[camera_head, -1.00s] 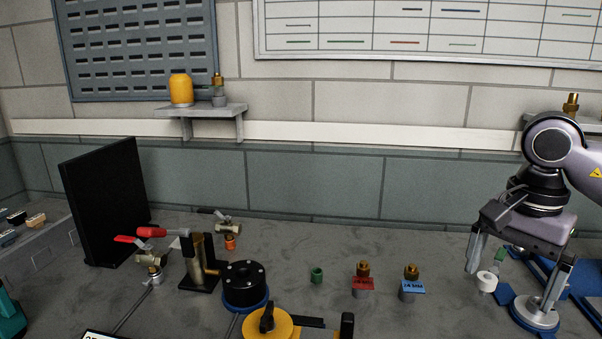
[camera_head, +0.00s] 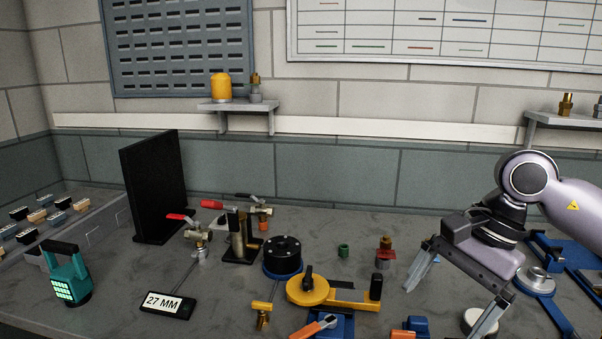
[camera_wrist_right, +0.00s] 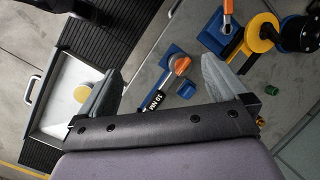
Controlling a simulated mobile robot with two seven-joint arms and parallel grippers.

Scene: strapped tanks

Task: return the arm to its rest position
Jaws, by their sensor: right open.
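My right gripper (camera_head: 443,310) reaches in from the right in the head view. Its two fingers are spread and point down over the front right of the bench, with nothing between them. In the right wrist view the open fingers (camera_wrist_right: 160,72) also show empty, above the bench's edge. My left gripper is not in view.
A red-tagged brass fitting (camera_head: 385,254) stands left of the gripper; a blue-tagged one is mostly hidden behind a finger. A white round piece (camera_head: 476,319) is close to the other finger. A yellow strap tool (camera_head: 307,291) and teal lamp (camera_head: 68,275) stand further left.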

